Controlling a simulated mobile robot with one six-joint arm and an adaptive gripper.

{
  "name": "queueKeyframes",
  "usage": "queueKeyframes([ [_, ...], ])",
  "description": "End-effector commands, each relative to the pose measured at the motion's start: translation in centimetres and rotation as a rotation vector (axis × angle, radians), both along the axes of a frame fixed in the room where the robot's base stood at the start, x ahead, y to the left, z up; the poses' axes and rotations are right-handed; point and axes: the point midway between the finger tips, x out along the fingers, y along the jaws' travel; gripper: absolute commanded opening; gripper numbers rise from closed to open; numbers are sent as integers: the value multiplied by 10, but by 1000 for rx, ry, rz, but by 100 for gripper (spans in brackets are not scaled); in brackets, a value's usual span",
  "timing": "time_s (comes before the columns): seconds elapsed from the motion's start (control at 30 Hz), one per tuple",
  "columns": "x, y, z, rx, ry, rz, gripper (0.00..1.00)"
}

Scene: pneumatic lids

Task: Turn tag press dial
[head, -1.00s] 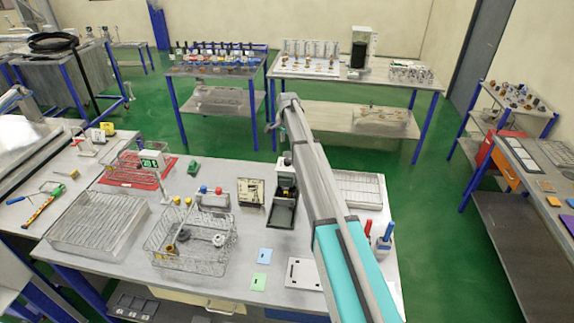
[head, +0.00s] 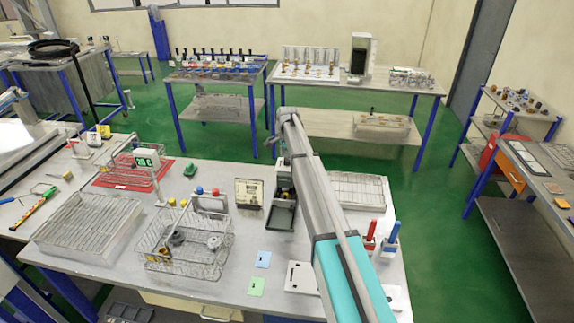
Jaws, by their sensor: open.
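A small dark green and black press-like device (head: 281,213) with a pale upper part stands on the near workbench, right of centre; it may be the tag press. My arm passes close beside it and covers part of it. No dial can be made out on it. My gripper (head: 272,146) hangs at the far end of my arm, above and beyond the device in the picture. It is small and partly hidden by the arm link, but it is open. Nothing shows between its fingers.
A cream box-shaped device (head: 249,193) stands left of the press-like device. A wire basket (head: 180,265) and a clear tray (head: 88,228) lie further left. Red and blue handled tools (head: 391,232) stand right of my arm. Blue (head: 263,260) and green (head: 256,286) cards lie in front.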

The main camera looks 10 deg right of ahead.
Motion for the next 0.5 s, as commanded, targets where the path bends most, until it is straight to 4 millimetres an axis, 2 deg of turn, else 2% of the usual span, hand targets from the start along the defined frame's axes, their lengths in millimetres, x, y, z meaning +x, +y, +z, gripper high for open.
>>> queueKeyframes([
  [0.03, 0, 0, -7, 0, 0, 0, 81],
  [0.2, 0, 0, -15, 0, 0, 0, 81],
  [0.5, 0, 0, -18, 0, 0, 0, 81],
])
